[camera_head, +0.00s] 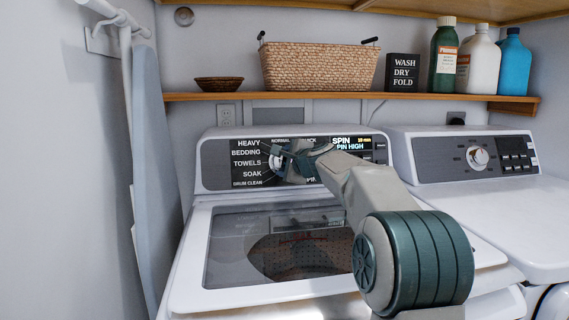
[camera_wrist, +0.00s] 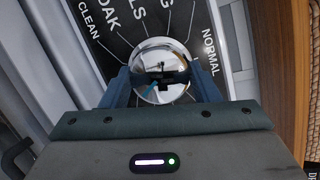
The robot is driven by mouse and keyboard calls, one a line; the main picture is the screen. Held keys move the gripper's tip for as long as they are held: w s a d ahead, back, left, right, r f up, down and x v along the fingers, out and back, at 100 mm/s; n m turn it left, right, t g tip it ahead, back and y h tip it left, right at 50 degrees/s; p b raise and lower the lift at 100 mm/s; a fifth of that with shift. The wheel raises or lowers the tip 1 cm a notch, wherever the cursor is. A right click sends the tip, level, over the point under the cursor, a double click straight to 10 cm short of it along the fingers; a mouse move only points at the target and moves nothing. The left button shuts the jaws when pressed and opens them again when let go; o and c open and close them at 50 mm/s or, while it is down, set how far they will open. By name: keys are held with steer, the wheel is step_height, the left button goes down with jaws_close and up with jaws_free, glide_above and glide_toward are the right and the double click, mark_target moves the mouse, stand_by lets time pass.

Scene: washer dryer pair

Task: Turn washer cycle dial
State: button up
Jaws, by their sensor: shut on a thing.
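The washer (camera_head: 190,250) stands in the middle of the head view, with a dark control panel (camera_head: 225,165) at its back. The panel carries cycle names such as heavy, bedding, towels and soak, and a lit display (camera_head: 350,144). The washer cycle dial (camera_wrist: 160,62) is a round silver knob with a small blue mark at its lower left in the wrist view. My gripper (camera_wrist: 160,85) is shut on the dial, one blue finger on each side of it. In the head view my gripper (camera_head: 284,160) covers most of the dial.
A second machine with its own dial (camera_head: 478,158) stands at the right. Above, a wooden shelf (camera_head: 220,97) holds a wicker basket (camera_head: 318,66), a black sign (camera_head: 403,72) and several bottles. A folded ironing board (camera_head: 152,170) hangs at the left wall.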

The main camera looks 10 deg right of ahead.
steer(key=o, duration=1)
steer(key=shift+a, duration=0.1)
steer(key=shift+s, duration=0.1)
steer(key=b+v, duration=0.1)
steer(key=v, duration=1.2)
steer(key=shift+s+r, duration=0.1)
steer(key=shift+s, duration=0.2)
